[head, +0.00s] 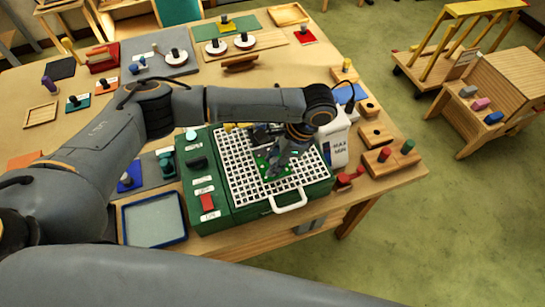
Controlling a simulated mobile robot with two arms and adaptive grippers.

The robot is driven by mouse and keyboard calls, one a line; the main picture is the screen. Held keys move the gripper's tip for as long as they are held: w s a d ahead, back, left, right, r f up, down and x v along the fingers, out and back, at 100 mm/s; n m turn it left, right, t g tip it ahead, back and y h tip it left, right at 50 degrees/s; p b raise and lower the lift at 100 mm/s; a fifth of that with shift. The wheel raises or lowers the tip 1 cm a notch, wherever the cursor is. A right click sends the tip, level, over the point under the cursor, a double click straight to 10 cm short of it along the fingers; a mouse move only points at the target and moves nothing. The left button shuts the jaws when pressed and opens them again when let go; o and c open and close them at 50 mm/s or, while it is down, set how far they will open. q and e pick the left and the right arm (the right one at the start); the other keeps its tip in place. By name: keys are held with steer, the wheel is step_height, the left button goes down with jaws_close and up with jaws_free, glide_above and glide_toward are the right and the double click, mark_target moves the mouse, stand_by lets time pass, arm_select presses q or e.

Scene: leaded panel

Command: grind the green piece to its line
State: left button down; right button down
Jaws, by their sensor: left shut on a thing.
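The grinder is a dark green box (210,216) with a white grid top (242,189), a red switch (207,202) and a pale handle at its front. My left arm reaches across the table from the left. My left gripper (270,172) points down over the middle of the grid and is shut on the green piece (276,175). The green piece is low at the grid; I cannot tell whether it touches it. The gripper hides part of the piece, and its line cannot be made out. My right gripper is not in view.
A blue-rimmed tray (124,222) lies left of the grinder. A white container (338,148) labelled MAX stands close at its right. Wooden blocks with coloured pegs (390,157) sit by the table's right edge. Knobbed pads and discs fill the far side.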

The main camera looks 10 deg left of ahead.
arm_select(q)
steer(key=c, duration=1)
jaws_free()
steer(key=v, duration=1.2)
steer(key=shift+w, duration=0.1)
